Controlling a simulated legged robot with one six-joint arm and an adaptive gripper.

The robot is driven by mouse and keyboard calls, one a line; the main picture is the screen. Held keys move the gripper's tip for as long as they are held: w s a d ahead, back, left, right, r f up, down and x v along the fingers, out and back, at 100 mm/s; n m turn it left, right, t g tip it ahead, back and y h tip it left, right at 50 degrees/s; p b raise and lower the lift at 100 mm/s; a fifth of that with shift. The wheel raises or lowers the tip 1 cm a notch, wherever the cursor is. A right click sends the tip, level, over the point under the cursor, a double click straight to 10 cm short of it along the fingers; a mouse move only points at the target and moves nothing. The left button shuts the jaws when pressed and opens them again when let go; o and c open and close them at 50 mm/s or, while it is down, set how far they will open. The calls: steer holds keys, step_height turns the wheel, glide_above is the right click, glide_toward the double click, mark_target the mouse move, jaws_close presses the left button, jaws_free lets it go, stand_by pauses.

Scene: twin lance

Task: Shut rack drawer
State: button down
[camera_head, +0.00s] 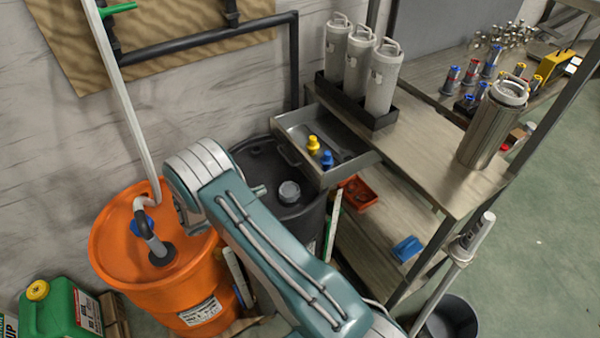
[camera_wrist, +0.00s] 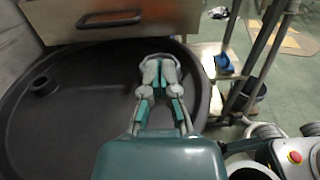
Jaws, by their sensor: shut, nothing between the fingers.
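The rack drawer (camera_head: 350,168) is a grey metal tray that stands pulled out from under the rack's top shelf (camera_head: 430,165), over a black drum. It holds a yellow-capped item (camera_head: 313,145) and a blue-capped item (camera_head: 327,160). In the wrist view the drawer front (camera_wrist: 172,20) crosses the top left, with its dark bar handle (camera_wrist: 110,18). My gripper (camera_wrist: 160,64) is shut and empty, over the drum top, just below the drawer front in the picture. I cannot tell whether it touches the drawer.
The black drum (camera_head: 262,160) stands beneath the drawer, with an orange drum (camera_head: 115,245) to its left. Several white canisters (camera_head: 382,80) and a steel flask (camera_head: 490,130) stand on the rack. A grey bucket (camera_head: 452,318) is at the lower right. Open floor lies at the right.

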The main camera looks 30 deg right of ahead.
mark_target(352, 154)
steer(key=d, duration=1.4)
steer(key=shift+w+f, duration=0.15)
steer(key=shift+w, duration=0.1)
steer(key=d, duration=1.9)
steer(key=shift+w+d, duration=0.3)
steer(key=shift+d, duration=0.25)
steer(key=a, duration=1.4)
steer(key=shift+s+a+f, duration=0.1)
steer(key=shift+s, duration=0.05)
